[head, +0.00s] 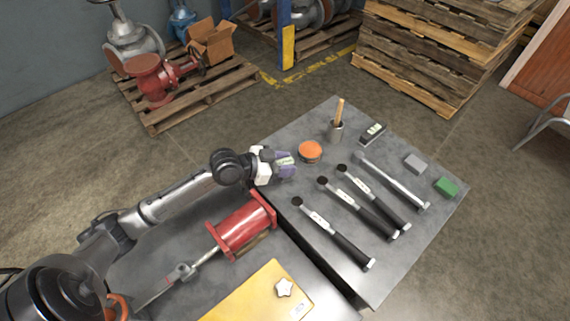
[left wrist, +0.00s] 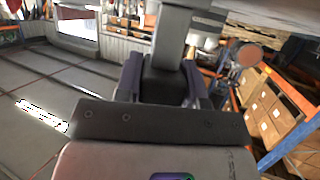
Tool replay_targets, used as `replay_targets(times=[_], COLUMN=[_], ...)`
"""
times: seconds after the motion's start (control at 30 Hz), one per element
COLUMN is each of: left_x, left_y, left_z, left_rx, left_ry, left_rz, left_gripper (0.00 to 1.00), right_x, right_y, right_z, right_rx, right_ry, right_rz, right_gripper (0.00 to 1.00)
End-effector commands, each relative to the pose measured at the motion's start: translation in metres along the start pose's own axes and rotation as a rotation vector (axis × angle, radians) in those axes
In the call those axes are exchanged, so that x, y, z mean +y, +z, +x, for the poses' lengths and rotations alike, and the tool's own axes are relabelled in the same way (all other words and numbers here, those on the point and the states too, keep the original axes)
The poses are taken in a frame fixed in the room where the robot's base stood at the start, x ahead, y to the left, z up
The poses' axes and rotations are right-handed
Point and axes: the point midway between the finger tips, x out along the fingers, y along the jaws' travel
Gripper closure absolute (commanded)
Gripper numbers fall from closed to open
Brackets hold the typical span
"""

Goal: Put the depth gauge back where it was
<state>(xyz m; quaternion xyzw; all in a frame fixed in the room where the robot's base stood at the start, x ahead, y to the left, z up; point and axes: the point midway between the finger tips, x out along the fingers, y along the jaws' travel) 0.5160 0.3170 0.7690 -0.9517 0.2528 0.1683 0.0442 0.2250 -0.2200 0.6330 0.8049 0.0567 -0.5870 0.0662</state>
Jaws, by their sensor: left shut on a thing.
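My left gripper (head: 284,164) reaches in from the left and hangs over the left edge of the grey table (head: 300,182). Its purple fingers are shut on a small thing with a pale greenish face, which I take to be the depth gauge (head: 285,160). In the left wrist view, a grey upright piece (left wrist: 174,38) stands between the purple fingers (left wrist: 162,82); most of the held thing is hidden. My right gripper is not in view.
Nearer are a red cylinder (head: 243,227) and a yellow plate (head: 252,296).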

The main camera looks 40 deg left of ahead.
Motion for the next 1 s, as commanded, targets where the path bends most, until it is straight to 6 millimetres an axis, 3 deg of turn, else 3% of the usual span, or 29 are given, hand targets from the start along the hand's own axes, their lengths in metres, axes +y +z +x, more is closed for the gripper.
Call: replay_targets(times=[0.23, 0.27, 0.5, 0.83, 1.0], left_x=[0.000, 0.000, 0.000, 0.000, 0.000], left_y=[0.002, 0.003, 0.002, -0.002, -0.001], left_z=[0.001, 0.001, 0.001, 0.000, -0.019], left_rx=[0.002, 0.000, 0.000, 0.000, -0.005], left_ry=[0.000, 0.000, 0.000, 0.000, 0.000], left_rz=[0.002, 0.001, 0.001, 0.001, 0.002], left_gripper=[1.00, 0.63, 0.40, 0.38, 0.38], right_x=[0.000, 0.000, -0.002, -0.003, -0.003], right_y=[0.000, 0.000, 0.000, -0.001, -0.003], right_z=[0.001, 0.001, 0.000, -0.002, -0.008], right_rx=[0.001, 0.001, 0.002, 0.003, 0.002], right_ry=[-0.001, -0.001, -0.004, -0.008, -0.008], right_rz=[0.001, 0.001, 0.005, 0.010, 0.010], right_gripper=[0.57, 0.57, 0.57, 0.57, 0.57])
